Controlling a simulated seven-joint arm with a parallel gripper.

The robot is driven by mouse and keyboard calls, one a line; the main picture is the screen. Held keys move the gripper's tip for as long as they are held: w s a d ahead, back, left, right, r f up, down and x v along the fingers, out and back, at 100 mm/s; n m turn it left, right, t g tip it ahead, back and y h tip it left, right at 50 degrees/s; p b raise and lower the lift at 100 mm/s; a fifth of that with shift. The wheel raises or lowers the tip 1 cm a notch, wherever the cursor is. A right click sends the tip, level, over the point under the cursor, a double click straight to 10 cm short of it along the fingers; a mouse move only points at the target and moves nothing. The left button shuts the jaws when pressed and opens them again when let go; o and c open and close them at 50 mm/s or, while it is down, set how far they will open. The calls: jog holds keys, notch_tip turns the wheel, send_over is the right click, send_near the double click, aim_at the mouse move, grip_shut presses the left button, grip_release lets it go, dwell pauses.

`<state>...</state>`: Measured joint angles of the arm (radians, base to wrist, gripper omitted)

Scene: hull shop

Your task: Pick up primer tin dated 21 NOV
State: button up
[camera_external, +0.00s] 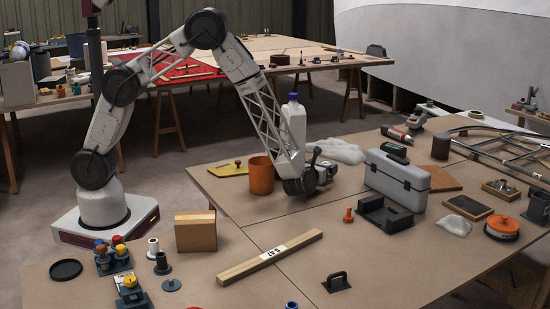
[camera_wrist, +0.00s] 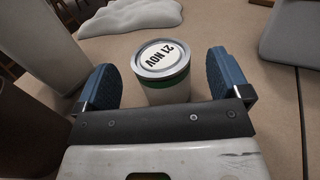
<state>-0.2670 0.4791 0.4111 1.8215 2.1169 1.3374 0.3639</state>
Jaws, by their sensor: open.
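The primer tin (camera_wrist: 160,74) stands upright in the wrist view, white with a green band and a grey-rimmed lid. Its lid label reads 21 NOV. My gripper (camera_wrist: 165,84) is open, with one blue fingertip to the left of the tin and the other to the right. Gaps show on both sides, so neither finger appears to touch it. In the external view my gripper (camera_external: 322,174) is low over the table between the orange pot and the grey toolbox. I cannot make out the tin clearly there; the gripper seems to hide it.
A white bottle (camera_external: 293,122) and an orange pot (camera_external: 261,176) stand close on the left. A white cloth (camera_external: 338,151) lies behind. A grey toolbox (camera_external: 397,182) stands to the right. A labelled wood bar (camera_external: 270,257) lies in front, with open table around it.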

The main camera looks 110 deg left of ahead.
aim_at(327, 163)
jog(key=shift+x, duration=1.55)
jog(key=shift+c, duration=0.2)
jog(key=c, duration=1.1)
jog(key=shift+c, duration=0.2)
jog(key=shift+r, duration=0.15)
jog(key=shift+r, duration=4.9)
